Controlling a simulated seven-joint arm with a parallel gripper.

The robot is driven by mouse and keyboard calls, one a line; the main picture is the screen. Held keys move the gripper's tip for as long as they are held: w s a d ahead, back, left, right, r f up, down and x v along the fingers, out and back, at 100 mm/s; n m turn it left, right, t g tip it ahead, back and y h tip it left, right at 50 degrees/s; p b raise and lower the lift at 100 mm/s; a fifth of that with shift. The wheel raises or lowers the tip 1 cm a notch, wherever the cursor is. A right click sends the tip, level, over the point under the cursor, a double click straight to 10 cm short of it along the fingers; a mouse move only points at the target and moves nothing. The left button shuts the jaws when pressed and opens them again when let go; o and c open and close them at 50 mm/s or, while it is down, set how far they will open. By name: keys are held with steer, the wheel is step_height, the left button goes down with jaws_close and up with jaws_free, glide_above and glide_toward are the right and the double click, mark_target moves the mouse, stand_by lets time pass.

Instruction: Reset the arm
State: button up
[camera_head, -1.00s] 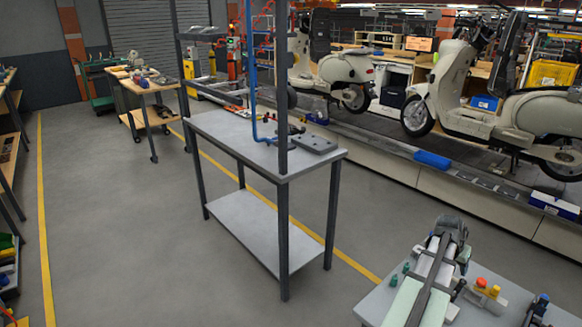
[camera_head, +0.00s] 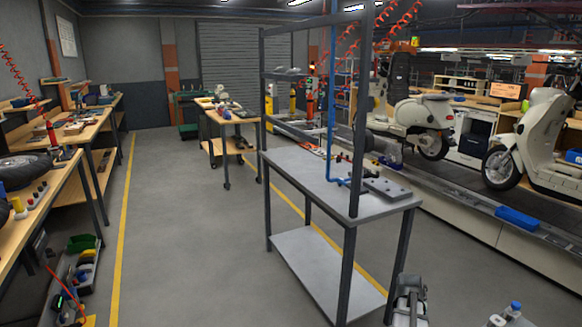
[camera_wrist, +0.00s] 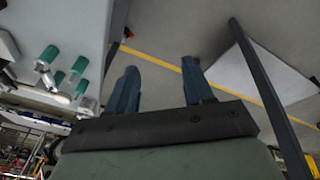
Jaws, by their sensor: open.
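My gripper (camera_wrist: 160,66) shows in the wrist view with its two dark blue fingers apart. Nothing is between them. Below the fingers, grey floor and a yellow line are seen. In the head view only a grey part of my arm shows at the bottom edge, right of the centre. The fingers cannot be made out there.
A grey table with a post frame (camera_head: 300,165) stands left of my arm in the head view. Scooters (camera_head: 412,120) stand on the conveyor at right. Several green-topped parts (camera_wrist: 60,68) sit on a surface left of my gripper. Workbenches (camera_head: 70,135) line the left; floor between is open.

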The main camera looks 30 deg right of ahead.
steer(key=w+a+f+n+y, duration=0.15)
steer(key=w+a, duration=0.25)
steer(key=a, duration=0.4)
steer(key=w+a+f+n, duration=0.2)
steer(key=w+a, duration=0.2)
steer(key=a, duration=0.4)
steer(key=w+a+f+n, duration=0.2)
steer(key=w+a, duration=0.2)
steer(key=a, duration=0.4)
steer(key=s+a+f+n+y, duration=0.1)
steer(key=a+f+n, duration=0.15)
steer(key=a, duration=1.05)
steer(key=a+f+n+y, duration=0.1)
steer(key=a+f+n, duration=0.15)
steer(key=a, duration=1.05)
steer(key=s+f+g, duration=0.3)
steer(key=s+f, duration=0.7)
steer(key=s, duration=0.5)
steer(key=s+f+g, duration=0.4)
steer(key=s+f, duration=0.6)
steer(key=s, duration=0.5)
steer(key=shift+d, duration=0.25)
